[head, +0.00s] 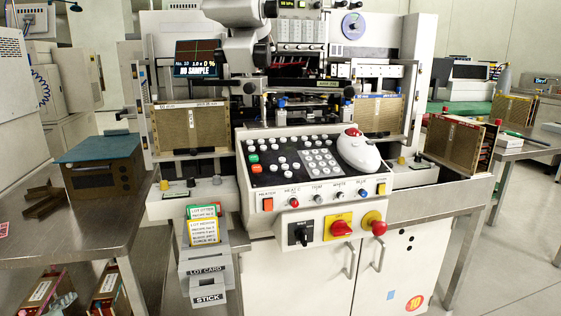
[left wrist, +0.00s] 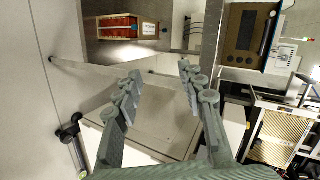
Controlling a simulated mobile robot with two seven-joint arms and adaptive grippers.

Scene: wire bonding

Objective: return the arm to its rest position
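My left gripper (left wrist: 160,76) shows in the left wrist view with its two grey fingers spread apart. It is open, and nothing is held between the fingertips. Pale surfaces lie behind the fingers, and no object touches them. Neither of my arms nor either gripper shows in the head view. My right gripper is in neither view.
The wire bonder's control console (head: 310,165) stands in the middle of the head view. A brown box with a teal top (head: 100,165) sits on the left metal table (head: 95,240). A brown magazine (head: 455,140) stands at right. A red-framed magazine (left wrist: 127,27) shows in the wrist view.

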